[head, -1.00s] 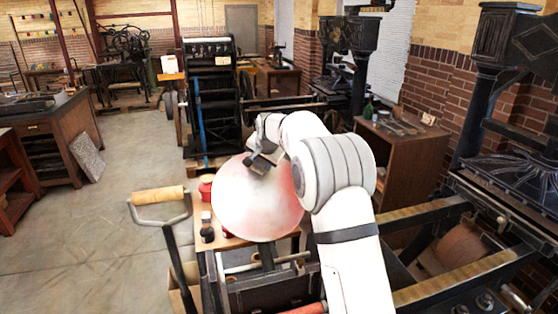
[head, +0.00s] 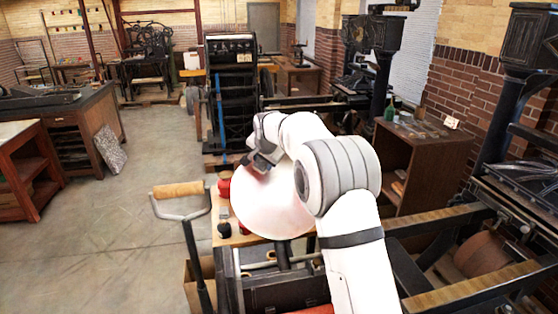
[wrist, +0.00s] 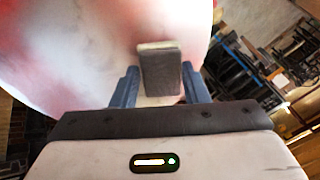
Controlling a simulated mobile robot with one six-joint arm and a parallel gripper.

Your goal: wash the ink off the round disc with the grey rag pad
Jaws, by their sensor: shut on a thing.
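The round disc (head: 268,208) stands tilted on the press in the middle of the head view. It is pale, with a faint pink tint there. My gripper (head: 262,160) is at the disc's upper left edge in the head view. It is shut on the grey rag pad (wrist: 160,72), which stands between the fingers against or very near the disc face; I cannot tell if it touches. My arm hides the disc's right side.
A wooden-handled roller bar (head: 180,190) rises left of the disc. A red can (head: 224,186) and a dark small bottle (head: 224,228) stand on a wooden shelf beside it. A brown cabinet (head: 425,165) is at right. The floor at left is open.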

